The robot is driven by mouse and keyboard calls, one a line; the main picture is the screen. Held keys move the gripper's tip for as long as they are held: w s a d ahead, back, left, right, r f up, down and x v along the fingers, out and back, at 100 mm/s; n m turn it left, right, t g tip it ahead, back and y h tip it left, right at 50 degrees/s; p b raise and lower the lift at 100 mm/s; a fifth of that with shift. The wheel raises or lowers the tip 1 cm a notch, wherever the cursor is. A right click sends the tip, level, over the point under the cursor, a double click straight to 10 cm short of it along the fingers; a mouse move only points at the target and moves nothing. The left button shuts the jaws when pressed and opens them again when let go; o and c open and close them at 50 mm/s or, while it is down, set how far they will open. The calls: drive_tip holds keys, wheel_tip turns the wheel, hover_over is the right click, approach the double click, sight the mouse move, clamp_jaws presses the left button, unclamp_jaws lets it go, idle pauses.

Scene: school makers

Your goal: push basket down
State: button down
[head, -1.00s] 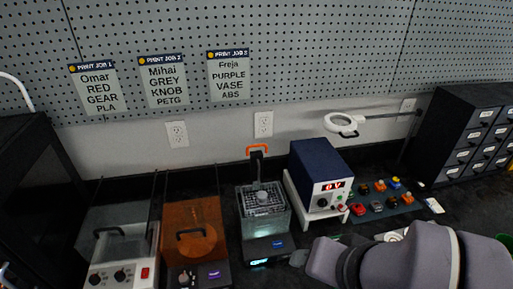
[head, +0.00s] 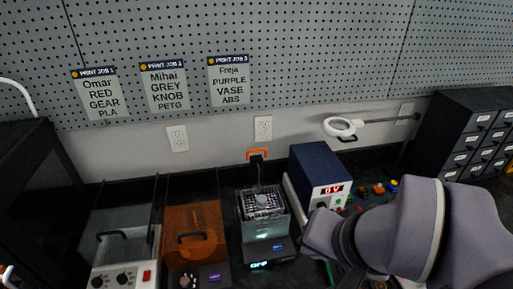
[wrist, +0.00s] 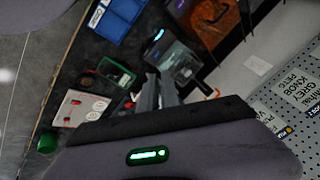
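The wire basket (head: 262,203) sits in the top of a clear-walled tank unit (head: 266,228) on the dark bench. A dark upright with an orange handle (head: 257,153) rises at its back. My arm stands to the right of the tank in the head view, and my gripper's fingers are not clearly seen there. In the wrist view the grey fingers of my gripper (wrist: 158,92) point toward the tank unit (wrist: 178,60), apart from the basket. Nothing shows between them, but how far apart they are is unclear.
A blue power supply (head: 320,172) stands just right of the tank. An orange-covered unit (head: 195,238) and a clear-covered unit (head: 125,245) stand to its left. A magnifier lamp (head: 340,127) and black drawers (head: 475,130) are behind on the right.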

drive_tip(key=w+a+r+m+g+p, duration=0.25)
drive_tip(key=w+r+p, duration=0.45)
drive_tip(key=w, duration=0.5)
drive_tip(key=w+a+r+m+g+p, duration=0.1)
drive_tip(key=w+r+m+p, duration=0.2)
drive_tip(key=w+r+p, duration=0.7)
drive_tip(key=w+a+f+m+g+p, duration=0.1)
drive_tip(key=w+f+m+p, duration=0.15)
drive_tip(key=w, duration=0.45)
drive_tip(key=w+a+f+m+p, duration=0.1)
drive_tip(key=w+f+p, duration=0.25)
drive_tip(key=w, duration=0.25)
drive_tip(key=w+a+f+m+p, duration=0.1)
drive_tip(key=w+f+p, duration=0.1)
drive_tip(key=f, duration=0.2)
drive_tip(key=w+a+f+m+g+p, duration=0.1)
drive_tip(key=f+p, duration=0.1)
drive_tip(key=f, duration=0.3)
drive_tip(key=shift+w+a+f+m+h, duration=0.2)
drive_tip(key=shift+w+a+m+h, duration=0.1)
drive_tip(key=shift+w+h, duration=0.1)
drive_tip(key=shift+a+f+b, duration=0.15)
drive_tip(key=shift+f+b, duration=0.75)
drive_tip(key=shift+f, duration=0.85)
drive_tip(key=shift+a+f+b, duration=0.15)
drive_tip(key=shift+f+b, duration=0.7)
drive_tip(key=shift+f, duration=0.9)
drive_tip(key=shift+s, duration=0.1)
